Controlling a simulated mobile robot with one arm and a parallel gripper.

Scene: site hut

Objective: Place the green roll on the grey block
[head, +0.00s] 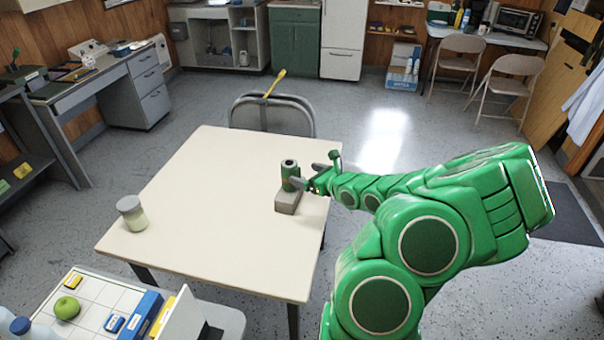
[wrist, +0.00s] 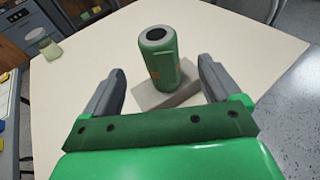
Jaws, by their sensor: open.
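The green roll (head: 290,176) stands upright on the grey block (head: 287,203) near the right edge of the cream table. In the wrist view the green roll (wrist: 160,62) shows a dark hole in its pale top, and its lower end meets the grey block (wrist: 150,97). My gripper (head: 308,176) is at the roll's right side in the head view. In the wrist view my gripper (wrist: 160,88) has its two grey fingers spread wide, with a gap between each finger and the roll. The roll hides part of the block's top.
A lidded jar (head: 132,214) stands at the table's left side. The rest of the cream table (head: 220,190) is clear. A chair (head: 272,117) stands behind the table. A white tray (head: 95,300) with a green apple (head: 67,307) is at the lower left.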

